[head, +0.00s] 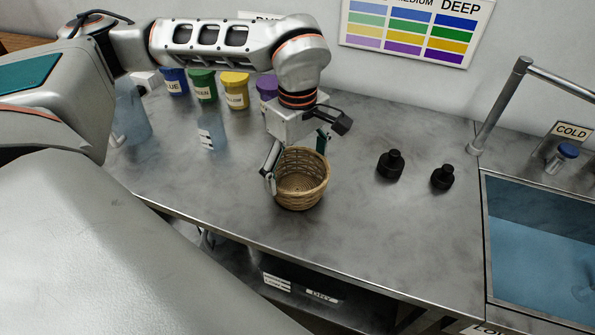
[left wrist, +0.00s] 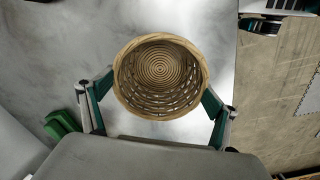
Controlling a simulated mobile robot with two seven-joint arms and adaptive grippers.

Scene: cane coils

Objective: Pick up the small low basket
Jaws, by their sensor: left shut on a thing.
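The small low basket (head: 303,192) is round, woven and tan, and stands upright near the front edge of the grey counter (head: 367,218). My left gripper (head: 297,160) reaches down from above and is shut on it, with one finger on each side of the basket. In the left wrist view, the open basket (left wrist: 160,68) shows its empty coiled bottom between the two fingers of the left gripper (left wrist: 157,98). I cannot tell whether its base touches the counter. My right gripper does not show.
Several coloured tubs, including a yellow one (head: 236,93), stand at the back left. Two black weights (head: 390,166) (head: 442,177) sit right of the basket. A sink of blue liquid (head: 545,260) is at the right. A metal post (head: 499,105) stands behind it.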

